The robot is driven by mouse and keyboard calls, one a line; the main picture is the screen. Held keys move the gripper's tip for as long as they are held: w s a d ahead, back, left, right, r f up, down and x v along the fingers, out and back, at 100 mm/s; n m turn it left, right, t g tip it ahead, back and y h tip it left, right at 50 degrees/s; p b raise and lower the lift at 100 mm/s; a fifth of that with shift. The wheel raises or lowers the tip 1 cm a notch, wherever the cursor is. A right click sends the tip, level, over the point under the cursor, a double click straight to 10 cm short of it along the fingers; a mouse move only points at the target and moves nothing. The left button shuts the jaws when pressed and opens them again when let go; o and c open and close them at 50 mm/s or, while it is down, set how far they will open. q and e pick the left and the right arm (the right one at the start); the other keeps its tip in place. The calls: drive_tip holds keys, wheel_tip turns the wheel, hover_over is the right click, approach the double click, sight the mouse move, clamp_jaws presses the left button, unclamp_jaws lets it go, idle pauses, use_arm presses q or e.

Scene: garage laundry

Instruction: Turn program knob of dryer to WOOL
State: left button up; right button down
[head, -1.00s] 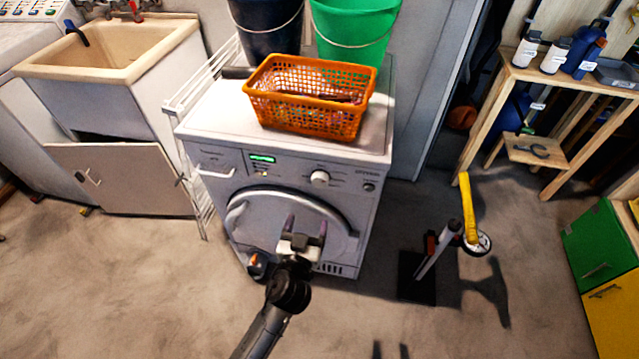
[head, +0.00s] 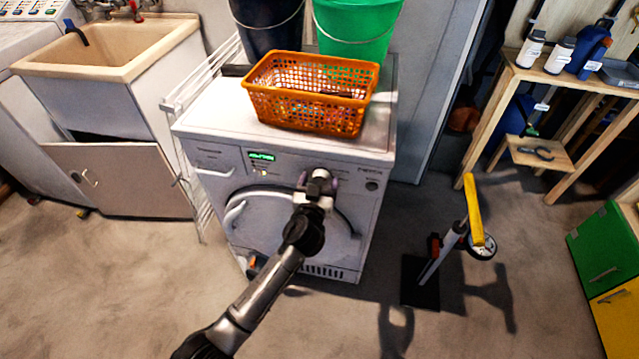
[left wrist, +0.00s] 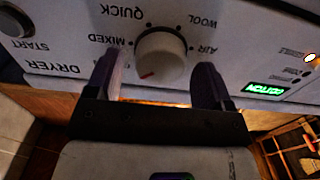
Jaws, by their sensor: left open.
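The white dryer (head: 215,150) stands against the wall with its control panel facing me. Its round program knob (left wrist: 162,52) shows in the left wrist view, upside down, with a red pointer mark on its rim. The green display (left wrist: 265,89) reads COTTON. My left gripper (head: 318,180) is open in front of the panel and mostly covers the knob in the head view. In the left wrist view its two fingers (left wrist: 157,62) stand on either side of the knob, with gaps visible. My right gripper is not in view.
An orange basket (head: 310,95) sits on the dryer top, with a dark bucket (head: 265,28) and a green bucket (head: 355,30) behind. A white rack (head: 200,85) and a sink (head: 120,60) are at left. A yellow-handled tool (head: 473,210) stands on the floor at right.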

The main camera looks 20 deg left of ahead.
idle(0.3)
use_arm(q)
drive_tip(key=c, duration=0.9)
